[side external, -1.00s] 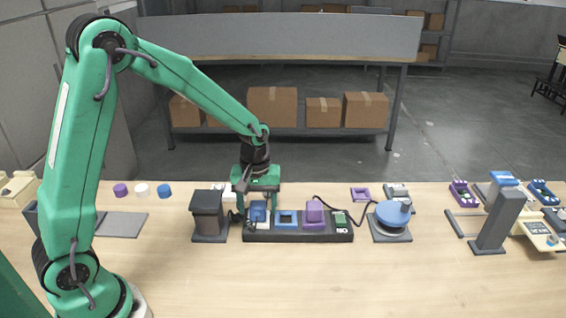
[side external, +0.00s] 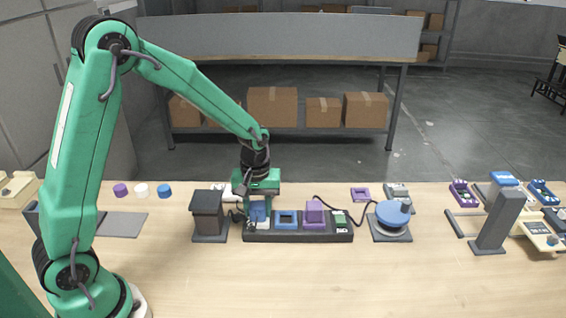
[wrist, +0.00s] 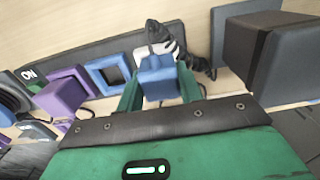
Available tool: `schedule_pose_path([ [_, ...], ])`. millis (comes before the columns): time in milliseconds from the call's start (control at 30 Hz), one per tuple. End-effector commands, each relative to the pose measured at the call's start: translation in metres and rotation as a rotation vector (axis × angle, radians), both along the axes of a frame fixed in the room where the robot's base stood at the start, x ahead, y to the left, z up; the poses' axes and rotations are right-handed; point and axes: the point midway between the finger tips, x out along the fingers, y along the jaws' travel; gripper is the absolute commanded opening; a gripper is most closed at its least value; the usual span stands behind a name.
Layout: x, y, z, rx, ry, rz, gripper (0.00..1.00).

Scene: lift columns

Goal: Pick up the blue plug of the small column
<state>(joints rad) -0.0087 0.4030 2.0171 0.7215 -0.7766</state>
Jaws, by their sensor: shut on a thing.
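The blue plug (side external: 258,211) sits at the left end of a dark power strip (side external: 318,237). It also shows in the wrist view (wrist: 157,72), between my two green fingers. My gripper (side external: 257,214) points down over the plug and is shut on it, one finger on each side. The plug still appears to be at its place on the strip; its underside is hidden. A short dark column (side external: 208,212) stands just left of the strip, apart from my gripper.
Right of the plug are an empty blue-framed socket (side external: 286,218), a purple plug (side external: 314,213) and a green switch (side external: 340,218). A blue round-topped device (side external: 393,214) and a tall grey column (side external: 498,218) stand further right. The front table is clear.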

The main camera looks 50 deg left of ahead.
Motion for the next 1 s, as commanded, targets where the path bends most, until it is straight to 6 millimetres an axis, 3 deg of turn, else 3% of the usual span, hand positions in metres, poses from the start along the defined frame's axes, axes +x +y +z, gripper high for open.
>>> schedule_pose_path([
  [367, 0.001, 0.000, 0.008, 0.000, -0.003, 0.000, 0.16],
  [667, 0.001, 0.000, 0.045, 0.000, -0.006, 0.000, 0.16],
  [1000, -0.031, -0.054, 0.078, 0.000, -0.004, -0.006, 0.16],
])
